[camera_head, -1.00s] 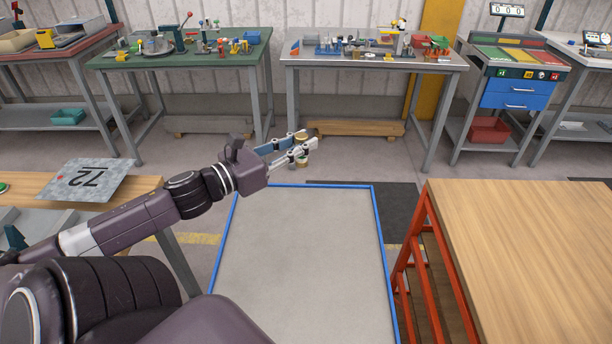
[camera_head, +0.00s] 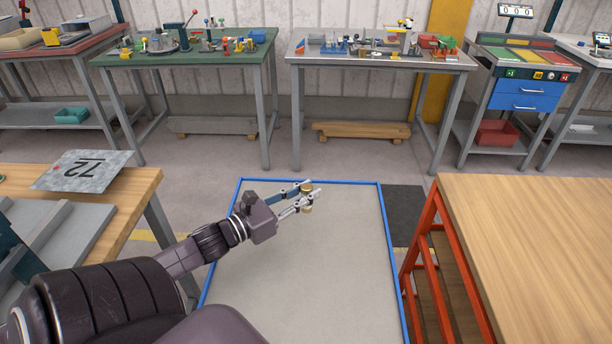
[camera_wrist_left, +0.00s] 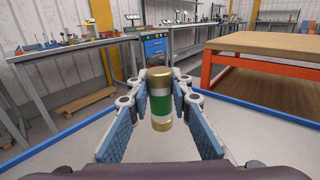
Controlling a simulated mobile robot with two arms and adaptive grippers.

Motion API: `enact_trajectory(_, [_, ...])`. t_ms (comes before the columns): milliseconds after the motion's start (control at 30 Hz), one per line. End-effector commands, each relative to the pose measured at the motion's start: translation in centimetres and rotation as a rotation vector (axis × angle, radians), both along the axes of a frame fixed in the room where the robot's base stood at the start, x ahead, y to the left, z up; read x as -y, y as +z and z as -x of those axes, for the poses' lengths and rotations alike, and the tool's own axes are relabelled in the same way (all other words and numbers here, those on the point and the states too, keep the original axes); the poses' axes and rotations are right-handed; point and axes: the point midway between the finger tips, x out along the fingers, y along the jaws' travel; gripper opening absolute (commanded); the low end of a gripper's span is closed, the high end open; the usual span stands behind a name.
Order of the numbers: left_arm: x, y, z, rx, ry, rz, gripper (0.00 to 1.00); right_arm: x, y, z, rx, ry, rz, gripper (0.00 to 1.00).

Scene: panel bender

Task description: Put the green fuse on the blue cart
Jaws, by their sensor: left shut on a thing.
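The green fuse (camera_wrist_left: 160,103), a cylinder with gold-coloured ends and a green band, stands upright between the fingertips in the left wrist view. It is small in the head view (camera_head: 307,190), where the fingers partly hide it. My left gripper (camera_head: 306,195) is shut on the fuse and holds it over the far part of the blue cart. The cart (camera_head: 330,270) has a flat grey top with a blue rim. I cannot tell the exact gap between the fuse and the cart top. My right gripper is not in view.
The cart top is bare around the arm. A wooden table with a red frame (camera_head: 540,235) stands close on the right. A wooden bench (camera_head: 135,190) with a metal plate marked 72 (camera_head: 83,170) is on the left. Cluttered workbenches (camera_head: 200,57) line the back wall.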

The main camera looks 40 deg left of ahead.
Motion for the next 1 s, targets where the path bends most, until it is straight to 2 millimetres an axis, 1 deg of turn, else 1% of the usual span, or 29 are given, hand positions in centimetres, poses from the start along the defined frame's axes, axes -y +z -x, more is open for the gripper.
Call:
enact_trajectory(33, [0.0,-0.7,0.0,0.001,0.002,0.001,0.0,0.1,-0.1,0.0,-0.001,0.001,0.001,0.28])
enact_trajectory(167, [0.0,-1.7,0.0,0.001,0.0,-0.001,0.0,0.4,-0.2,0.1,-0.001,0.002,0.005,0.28])
enact_trajectory(233, [0.0,-2.5,0.0,0.0,0.001,0.001,0.0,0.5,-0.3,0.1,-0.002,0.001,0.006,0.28])
enact_trajectory(433, [0.0,-5.4,0.0,0.0,0.001,0.002,0.0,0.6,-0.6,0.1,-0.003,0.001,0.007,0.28])
enact_trajectory(533, [0.0,-5.9,0.0,0.002,0.0,-0.001,0.0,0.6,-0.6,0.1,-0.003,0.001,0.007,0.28])
enact_trajectory(767, [0.0,-5.9,0.0,0.001,-0.001,-0.001,0.0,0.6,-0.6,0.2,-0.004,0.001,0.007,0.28])
enact_trajectory(867, [0.0,-6.2,0.0,0.001,0.0,-0.001,0.0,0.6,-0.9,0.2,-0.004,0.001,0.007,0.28])
enact_trajectory(900, [0.0,-6.1,0.0,0.001,0.0,-0.001,0.22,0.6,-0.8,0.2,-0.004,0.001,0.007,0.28])
enact_trajectory(1000, [0.0,-6.1,0.0,0.0,0.0,-0.001,0.33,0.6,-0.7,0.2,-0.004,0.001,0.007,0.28])
